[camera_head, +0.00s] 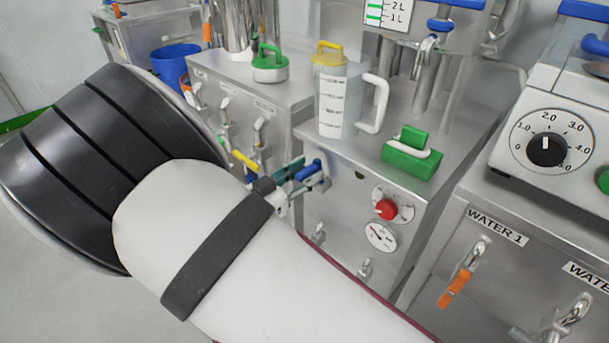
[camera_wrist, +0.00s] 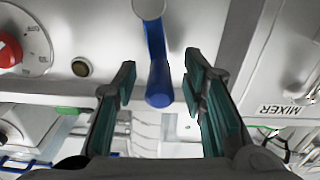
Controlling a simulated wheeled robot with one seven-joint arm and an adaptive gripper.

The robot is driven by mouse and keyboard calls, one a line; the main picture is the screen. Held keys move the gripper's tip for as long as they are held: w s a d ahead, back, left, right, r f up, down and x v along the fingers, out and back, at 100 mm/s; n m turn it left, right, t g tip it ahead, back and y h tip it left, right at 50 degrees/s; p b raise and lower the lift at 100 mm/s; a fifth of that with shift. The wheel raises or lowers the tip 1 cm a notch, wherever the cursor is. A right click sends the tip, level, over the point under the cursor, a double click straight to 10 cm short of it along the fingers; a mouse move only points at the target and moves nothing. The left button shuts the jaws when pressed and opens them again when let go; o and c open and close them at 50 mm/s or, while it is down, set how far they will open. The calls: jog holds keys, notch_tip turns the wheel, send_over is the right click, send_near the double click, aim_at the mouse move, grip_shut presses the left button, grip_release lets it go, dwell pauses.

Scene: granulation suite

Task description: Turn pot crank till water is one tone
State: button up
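A blue lever handle (camera_wrist: 156,60) hangs from a round grey hub on a steel cabinet front. It also shows in the head view (camera_head: 312,167). My gripper (camera_wrist: 159,78) is open, with one teal-padded finger on each side of the handle. A gap shows between the handle and each finger, so the gripper does not hold it. In the head view my gripper (camera_head: 291,172) is partly hidden by my own arm. I cannot tell whether this blue handle is the pot crank. No water colour inside a pot is visible.
A measuring jug (camera_head: 341,102) and a green block-shaped object (camera_head: 412,155) stand on the cabinet top. A red knob (camera_head: 386,209) and a gauge (camera_head: 380,237) are on its front. An orange-handled WATER 1 tap (camera_head: 455,287) and a dial (camera_head: 547,150) are at right.

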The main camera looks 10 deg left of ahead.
grip_shut()
jog(key=shift+w+a, duration=0.1)
dwell(0.3)
